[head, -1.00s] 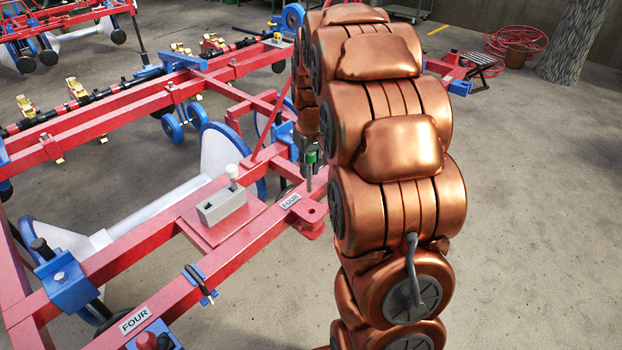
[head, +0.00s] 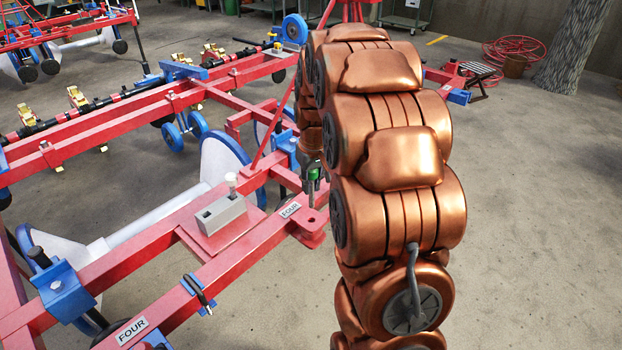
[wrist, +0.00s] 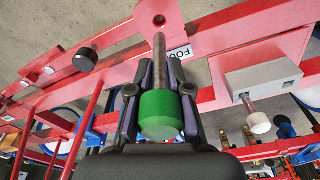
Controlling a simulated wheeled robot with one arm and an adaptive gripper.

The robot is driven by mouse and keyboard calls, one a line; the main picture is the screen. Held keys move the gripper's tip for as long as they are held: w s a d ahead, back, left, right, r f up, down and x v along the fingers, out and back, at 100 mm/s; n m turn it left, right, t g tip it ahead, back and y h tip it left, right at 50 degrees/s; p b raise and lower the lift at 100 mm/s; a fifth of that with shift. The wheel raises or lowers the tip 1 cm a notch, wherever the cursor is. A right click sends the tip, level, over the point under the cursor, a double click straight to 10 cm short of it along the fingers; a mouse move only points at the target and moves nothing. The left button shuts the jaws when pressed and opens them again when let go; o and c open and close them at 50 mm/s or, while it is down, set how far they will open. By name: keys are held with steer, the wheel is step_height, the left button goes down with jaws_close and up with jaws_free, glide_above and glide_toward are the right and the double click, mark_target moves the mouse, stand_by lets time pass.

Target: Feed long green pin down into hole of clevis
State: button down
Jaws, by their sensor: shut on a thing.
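The long pin has a green head (wrist: 161,115) and a grey metal shaft (wrist: 160,62). In the head view the green head (head: 314,174) shows beside my copper arm, with the shaft pointing down. The tip looks close to the hole; I cannot tell the exact gap.
A grey block (head: 220,214) with a white-headed pin (head: 231,182) stands on a red plate left of the clevis. A "FOUR" label (head: 290,210) is on the beam. Red and blue frame bars fill the left. Concrete floor (head: 530,230) is clear at right.

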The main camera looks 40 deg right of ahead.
mark_target(312, 206)
steer(key=shift+f+b, duration=0.35)
steer(key=shift+f, duration=1.3)
steer(key=shift+f+b, duration=0.65)
steer(key=shift+f, duration=3.05)
stand_by(0.9)
steer(key=c, duration=1)
jaws_free()
steer(key=r, duration=0.8)
steer(key=s+r, duration=0.1)
steer(key=r, duration=0.3)
steer(key=shift+s+a, duration=0.1)
